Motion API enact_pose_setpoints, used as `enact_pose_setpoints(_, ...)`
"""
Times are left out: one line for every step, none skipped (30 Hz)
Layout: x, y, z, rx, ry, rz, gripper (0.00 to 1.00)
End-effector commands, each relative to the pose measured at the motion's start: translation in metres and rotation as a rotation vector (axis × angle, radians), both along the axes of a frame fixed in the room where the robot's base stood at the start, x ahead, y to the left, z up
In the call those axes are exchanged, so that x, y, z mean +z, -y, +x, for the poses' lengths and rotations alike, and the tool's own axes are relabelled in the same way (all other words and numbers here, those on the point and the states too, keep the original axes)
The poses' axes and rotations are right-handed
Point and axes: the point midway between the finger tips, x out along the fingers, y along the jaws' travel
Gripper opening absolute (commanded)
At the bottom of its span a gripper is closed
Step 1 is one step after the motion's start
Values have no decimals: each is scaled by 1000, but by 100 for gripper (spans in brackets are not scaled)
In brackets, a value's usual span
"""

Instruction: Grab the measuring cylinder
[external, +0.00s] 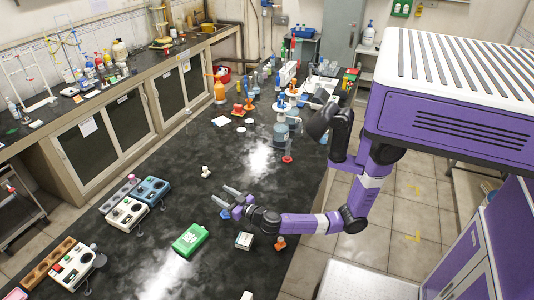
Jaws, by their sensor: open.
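My gripper (222,194) is open over the middle of the black bench, its two fingers apart and pointing left, with nothing seen between them. I cannot single out the measuring cylinder with certainty. Other glassware stands crowded at the far end of the bench, small and partly overlapping.
A green box (190,240) and a small white-and-black box (244,240) lie near my forearm. A small blue item (225,213) sits just below the gripper. Instrument boxes (125,214) stand at left. An orange bottle (220,92) stands farther back. The bench between is mostly clear.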

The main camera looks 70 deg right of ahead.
Motion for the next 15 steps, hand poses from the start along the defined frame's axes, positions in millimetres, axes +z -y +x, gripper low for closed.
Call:
enact_pose_setpoints(0, 0, 0, 0, 0, 0, 53)
enact_pose_setpoints(0, 0, 0, 0, 0, 0, 53)
enact_pose_setpoints(0, 0, 0, 0, 0, 0, 53)
enact_pose_setpoints(-1, 0, 0, 0, 0, 0, 51)
enact_pose_setpoints(0, 0, 0, 0, 0, 0, 45)
enact_pose_setpoints(0, 0, 0, 0, 0, 0, 37)
enact_pose_setpoints(0, 0, 0, 0, 0, 0, 32)
enact_pose_setpoints(-1, 0, 0, 0, 0, 0, 26)
enact_pose_setpoints(-1, 0, 0, 0, 0, 0, 18)
enact_pose_setpoints(0, 0, 0, 0, 0, 0, 12)
enact_pose_setpoints(0, 0, 0, 0, 0, -1, 6)
enact_pose_setpoints(0, 0, 0, 0, 0, -1, 0)
enact_pose_setpoints(0, 0, 0, 0, 0, -1, 0)
enact_pose_setpoints(0, 0, 0, 0, 0, -1, 0)
enact_pose_setpoints(0, 0, 0, 0, 0, -1, 0)
